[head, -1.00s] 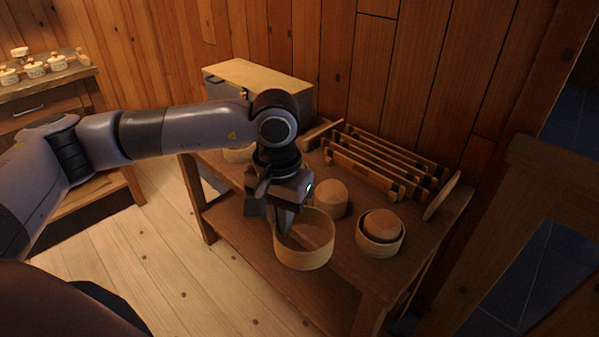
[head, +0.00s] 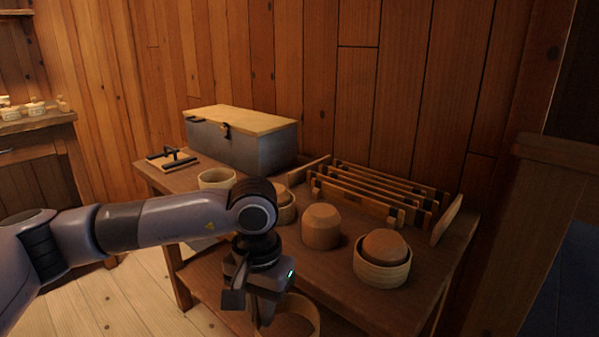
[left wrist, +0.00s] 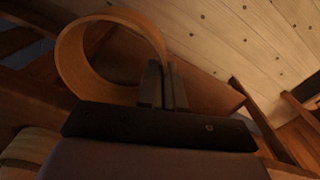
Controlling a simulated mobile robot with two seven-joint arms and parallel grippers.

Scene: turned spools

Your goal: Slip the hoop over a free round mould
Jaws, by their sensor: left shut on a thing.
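My left gripper (head: 262,308) is shut on a thin, pale wooden hoop (head: 307,304), which hangs by the front edge of the bench, low in the head view and partly cut off by the frame. In the left wrist view the closed fingers (left wrist: 163,88) pinch the wall of the hoop (left wrist: 74,62). A bare round wooden mould (head: 321,228) stands on the bench, behind the hoop and apart from it. To its right, another mould (head: 384,243) has a hoop (head: 382,273) around it. A third hooped mould (head: 284,196) is partly hidden by my left arm. My right gripper is not seen.
A grey chest (head: 240,145) with a wooden lid stands at the back left, near a pale round container (head: 217,178). A lower shelf runs under the bench.

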